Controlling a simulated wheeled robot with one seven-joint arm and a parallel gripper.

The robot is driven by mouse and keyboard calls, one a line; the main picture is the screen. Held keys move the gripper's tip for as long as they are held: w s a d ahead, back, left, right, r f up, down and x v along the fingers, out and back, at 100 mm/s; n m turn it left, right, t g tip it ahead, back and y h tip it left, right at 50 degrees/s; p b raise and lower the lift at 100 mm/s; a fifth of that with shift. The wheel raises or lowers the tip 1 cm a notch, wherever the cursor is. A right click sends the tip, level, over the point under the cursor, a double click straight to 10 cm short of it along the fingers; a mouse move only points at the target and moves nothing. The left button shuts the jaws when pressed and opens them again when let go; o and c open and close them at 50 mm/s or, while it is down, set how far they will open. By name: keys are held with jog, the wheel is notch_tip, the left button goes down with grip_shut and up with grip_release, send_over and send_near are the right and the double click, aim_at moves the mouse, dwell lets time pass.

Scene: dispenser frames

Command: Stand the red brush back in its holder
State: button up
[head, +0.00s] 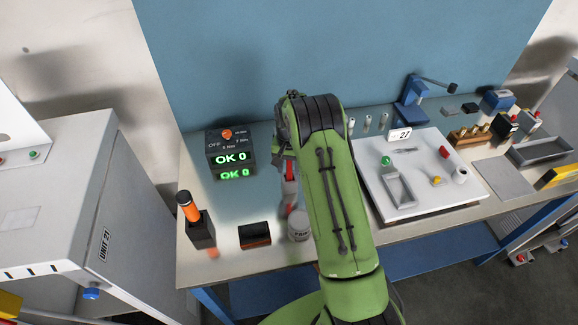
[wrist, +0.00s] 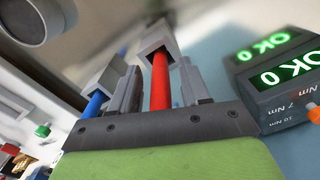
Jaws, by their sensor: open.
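My gripper (wrist: 132,58) shows in the wrist view with its two grey fingertips apart, one by a red rod and one by a blue rod. I see nothing clearly held between them. In the head view my arm hides most of the gripper, which is low over the left part of the bench. A small red strip shows below it, by a white pot (head: 299,227); I cannot tell whether this is the red brush or a reflection of my gripper. I cannot make out the brush's holder for certain.
An orange-handled tool (head: 188,207) stands in a black block (head: 201,232). A small dark box (head: 255,235) lies near the front edge. A display unit (head: 229,152) reading OK 0 is behind. A white tray (head: 422,205) with small parts is to the right.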

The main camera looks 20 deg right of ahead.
notch_tip(320, 180, up, 12)
jog(key=shift+r, duration=0.15)
jog(key=s+a+r+n+t, duration=0.1)
jog(key=s+a+r+n, duration=0.15)
jog(key=s+r, duration=0.4)
jog(key=s+a+r+n+t, duration=0.1)
jog(key=s+a+r+t, duration=0.1)
jog(key=s+a+r, duration=0.35)
jog(key=s+r+n, duration=0.1)
jog(key=s+r, duration=0.4)
jog(key=s, duration=0.4)
jog(key=s+a+f+n+t+b, duration=0.2)
jog(key=s+f+b, duration=0.3)
jog(key=s+f, duration=0.3)
jog(key=s, duration=0.3)
jog(key=shift+s+t, duration=0.2)
jog(key=shift+t, duration=0.1)
